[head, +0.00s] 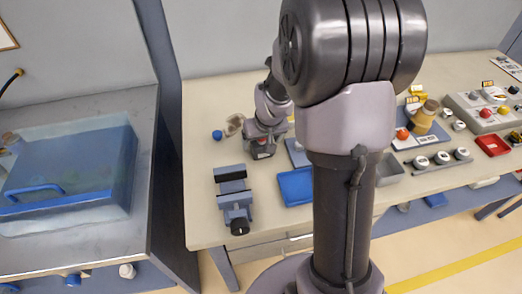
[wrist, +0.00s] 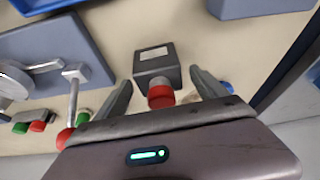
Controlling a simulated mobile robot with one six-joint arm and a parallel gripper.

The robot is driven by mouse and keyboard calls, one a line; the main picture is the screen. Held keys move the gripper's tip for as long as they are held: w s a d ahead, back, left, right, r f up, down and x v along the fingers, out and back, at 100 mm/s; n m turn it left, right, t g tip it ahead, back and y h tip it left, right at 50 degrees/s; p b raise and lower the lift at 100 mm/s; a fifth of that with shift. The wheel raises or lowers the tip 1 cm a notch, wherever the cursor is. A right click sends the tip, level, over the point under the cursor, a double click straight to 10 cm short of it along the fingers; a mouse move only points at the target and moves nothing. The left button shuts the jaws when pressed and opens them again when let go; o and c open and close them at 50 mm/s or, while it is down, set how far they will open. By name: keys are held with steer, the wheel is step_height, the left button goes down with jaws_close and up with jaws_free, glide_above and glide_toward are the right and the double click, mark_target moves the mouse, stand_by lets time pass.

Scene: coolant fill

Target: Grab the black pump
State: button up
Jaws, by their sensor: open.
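The black pump (wrist: 157,62) shows in the wrist view as a dark box with a pale label and a red cap towards me. My gripper (wrist: 160,84) is open, with one finger on each side of the pump's red-capped end. The box body lies mostly beyond the fingertips. I cannot tell whether either finger touches it. In the head view my gripper (head: 262,146) is low over the back left of the bench, and the pump there is hard to separate from it.
A grey-blue vise (head: 233,195) stands nearer the bench's front, with a blue tray (head: 296,187) to its right. A small blue cap (head: 217,134) lies left of my gripper. A grey plate with metal parts (wrist: 60,50) is left in the wrist view. A dark partition (head: 165,110) bounds the left.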

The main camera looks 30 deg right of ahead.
steer(key=shift+s+r, duration=0.1)
steer(key=shift+r, duration=0.1)
steer(key=shift+c, duration=0.6)
steer(key=c, duration=1.6)
steer(key=shift+o, duration=0.2)
